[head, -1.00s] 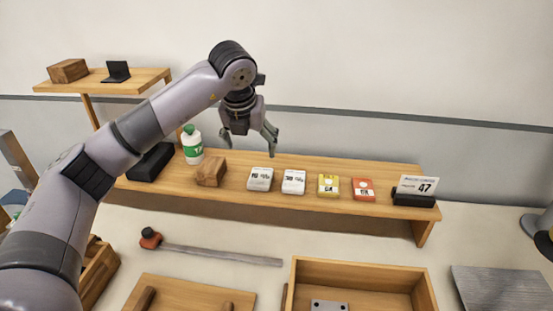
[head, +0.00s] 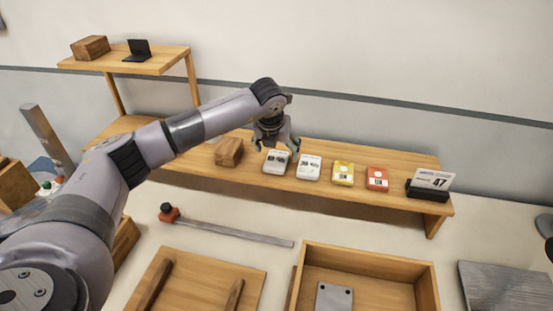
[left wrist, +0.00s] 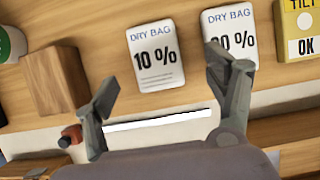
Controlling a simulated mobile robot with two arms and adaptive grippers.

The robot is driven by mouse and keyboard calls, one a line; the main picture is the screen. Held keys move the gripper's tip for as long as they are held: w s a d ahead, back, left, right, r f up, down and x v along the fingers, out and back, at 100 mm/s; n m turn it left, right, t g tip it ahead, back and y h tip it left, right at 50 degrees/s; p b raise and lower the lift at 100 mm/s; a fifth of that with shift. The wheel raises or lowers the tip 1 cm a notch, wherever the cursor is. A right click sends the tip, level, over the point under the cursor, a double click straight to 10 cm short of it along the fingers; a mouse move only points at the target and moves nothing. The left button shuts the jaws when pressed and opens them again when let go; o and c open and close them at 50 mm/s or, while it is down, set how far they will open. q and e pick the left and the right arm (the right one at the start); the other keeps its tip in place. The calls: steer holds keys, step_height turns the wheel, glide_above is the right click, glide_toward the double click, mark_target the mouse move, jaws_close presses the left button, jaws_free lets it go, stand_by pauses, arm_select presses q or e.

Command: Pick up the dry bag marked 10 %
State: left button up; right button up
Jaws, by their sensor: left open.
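The dry bag marked 10 % (left wrist: 156,55) is a white packet lying flat on the wooden shelf, between a wooden block and a second white dry bag. In the head view it is the left one of the two white packets (head: 275,164). The second dry bag (left wrist: 228,30) is partly covered by a finger, so its first digit is unclear. My left gripper (head: 281,149) is open and empty above the 10 % bag. In the left wrist view its fingers (left wrist: 162,84) are spread below and to either side of that bag, apart from it.
The wooden block (head: 229,152) stands just left of the bags. A yellow packet (head: 343,173), a red packet (head: 377,179) and a sign reading 47 (head: 431,182) stand to the right. Below are a wooden box (head: 430,270) and a long metal bar (head: 235,232).

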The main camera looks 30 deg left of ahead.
mark_target(276, 161)
arm_select(q)
steer(key=shift+a+f+p, duration=0.1)
steer(key=shift+f+p, duration=0.2)
steer(key=shift+p, duration=0.05)
steer(key=x, duration=0.1)
steer(key=p+x, duration=0.2)
steer(key=shift+s+a+f, duration=0.15)
steer(key=shift+a+f, duration=0.05)
steer(key=shift+f, duration=0.65)
steer(key=c, duration=1.3)
